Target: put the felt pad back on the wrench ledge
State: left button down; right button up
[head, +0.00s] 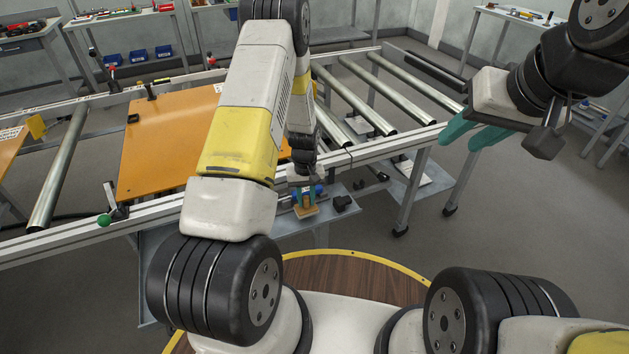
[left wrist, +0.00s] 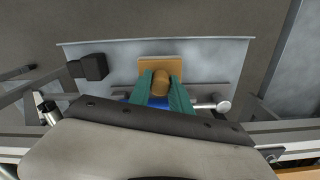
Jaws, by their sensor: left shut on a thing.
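The felt pad is a small tan block (head: 307,211) with a rounded brown grip (left wrist: 160,86). My left gripper (head: 304,198) has its teal fingers shut on that grip, one on each side, in the left wrist view. The wrench ledge is a grey metal shelf (head: 275,225) below the rail; its surface also shows in the left wrist view (left wrist: 210,62). The pad is over the ledge, and I cannot tell whether it touches it. My right gripper (head: 458,143) is open and empty in the air at the right.
A black block (head: 343,203) stands on the ledge right of the pad. Something blue (head: 318,190) and a metal bar with a round end (left wrist: 222,104) lie close to my left fingers. The roller conveyor (head: 360,100) with an orange panel (head: 160,140) runs behind.

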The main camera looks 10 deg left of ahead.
pick_arm(q)
jog(key=shift+f, duration=1.1)
jog(key=shift+f, duration=0.2)
jog(key=c, duration=1.2)
grip_release()
